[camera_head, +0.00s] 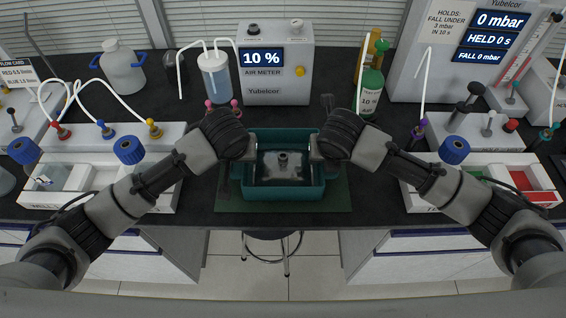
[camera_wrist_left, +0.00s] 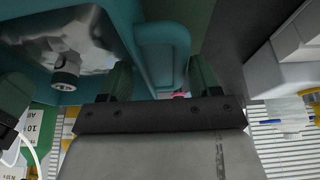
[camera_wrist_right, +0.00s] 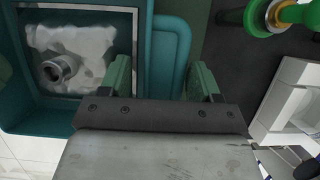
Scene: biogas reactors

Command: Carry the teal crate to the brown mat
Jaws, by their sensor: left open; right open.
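The teal crate (camera_head: 284,194) stands upright on a dark green mat (camera_head: 228,203) at the front middle of the bench. It holds a crumpled silvery bag (camera_head: 268,172) with a round grey port. My left gripper (camera_head: 246,155) is at the crate's left side. In the left wrist view, its open fingers (camera_wrist_left: 160,78) straddle the crate's side handle (camera_wrist_left: 163,40). My right gripper (camera_head: 319,155) is at the right side. In the right wrist view, its open fingers (camera_wrist_right: 162,78) straddle the other handle (camera_wrist_right: 175,50). I see no brown mat.
White trays (camera_head: 95,208) with compartments flank the crate to the left and the right (camera_head: 425,200). An air meter (camera_head: 275,85), a clear bottle (camera_head: 216,80) and a green cylinder (camera_head: 370,95) stand behind it. A stool (camera_head: 272,236) is below the bench's front edge.

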